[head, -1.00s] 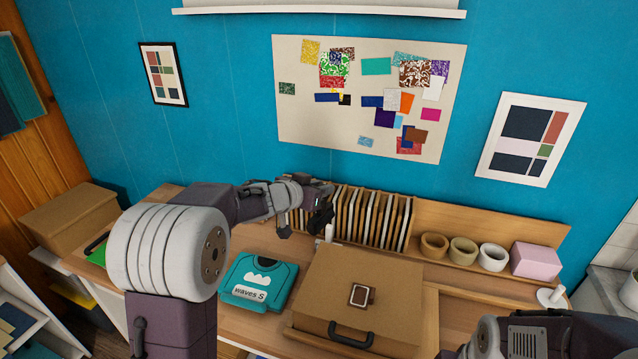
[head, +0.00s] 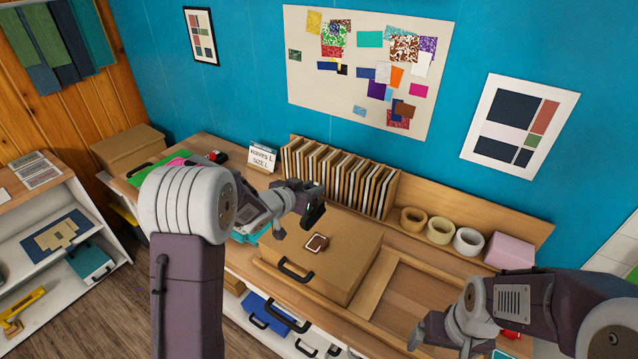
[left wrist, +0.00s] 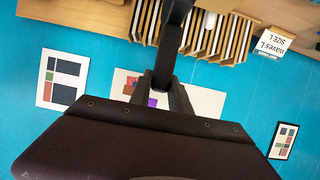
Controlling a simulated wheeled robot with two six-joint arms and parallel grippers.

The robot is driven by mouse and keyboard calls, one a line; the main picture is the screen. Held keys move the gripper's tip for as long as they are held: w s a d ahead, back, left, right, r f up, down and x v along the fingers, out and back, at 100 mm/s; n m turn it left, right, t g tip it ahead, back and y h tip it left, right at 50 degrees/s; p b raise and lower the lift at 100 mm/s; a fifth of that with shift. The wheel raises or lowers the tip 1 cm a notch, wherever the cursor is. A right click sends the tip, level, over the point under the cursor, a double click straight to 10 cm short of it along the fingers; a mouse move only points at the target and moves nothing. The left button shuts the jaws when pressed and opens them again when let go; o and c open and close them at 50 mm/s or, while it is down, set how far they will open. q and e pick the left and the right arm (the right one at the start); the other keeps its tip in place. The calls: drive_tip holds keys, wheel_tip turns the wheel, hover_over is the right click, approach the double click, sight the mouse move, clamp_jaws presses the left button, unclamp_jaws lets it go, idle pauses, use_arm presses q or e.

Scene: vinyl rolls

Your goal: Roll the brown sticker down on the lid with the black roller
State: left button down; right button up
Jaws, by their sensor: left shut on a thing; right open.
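The brown sticker (head: 317,243) with a pale border lies on the brown lid (head: 345,250) of a box with a black front handle. My left gripper (head: 308,218) is above the back left part of the lid, apart from the sticker in the picture. It is shut on a dark bar-like thing (left wrist: 175,40), seen between the fingers in the left wrist view. This is likely the black roller, but its rolling end cannot be made out. My right gripper (head: 420,335) is open and empty at the lower right, away from the lid.
A row of upright thin boards (head: 340,178) stands behind the lid. Tape rolls (head: 440,230) and a pink block (head: 508,250) are at the back right. A teal case (head: 250,236) is partly hidden behind my left arm. An empty wooden recess (head: 405,295) lies right of the lid.

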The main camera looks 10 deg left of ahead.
sight(316, 207)
use_arm(q)
drive_tip(key=shift+s+a, duration=0.1)
drive_tip(key=shift+a, duration=0.2)
drive_tip(key=shift+s+d+r, duration=0.2)
drive_tip(key=shift+d, duration=0.05)
drive_tip(key=f+b, duration=0.1)
drive_tip(key=f, duration=0.1)
drive_tip(key=f+b, duration=0.4)
drive_tip(key=shift+d, duration=0.4)
drive_tip(key=shift+d+f, duration=0.3)
drive_tip(key=shift+f, duration=0.15)
use_arm(e)
drive_tip(key=f, duration=0.3)
drive_tip(key=d+f, duration=0.1)
drive_tip(key=f, duration=0.1)
drive_tip(key=shift+s+f, duration=0.3)
drive_tip(key=shift+s, duration=0.05)
use_arm(q)
drive_tip(key=shift+a, duration=0.15)
use_arm(e)
drive_tip(key=shift+a, duration=0.15)
use_arm(q)
drive_tip(key=shift+b, duration=0.3)
drive_tip(key=shift+f, duration=0.15)
use_arm(e)
drive_tip(key=shift+f, duration=0.15)
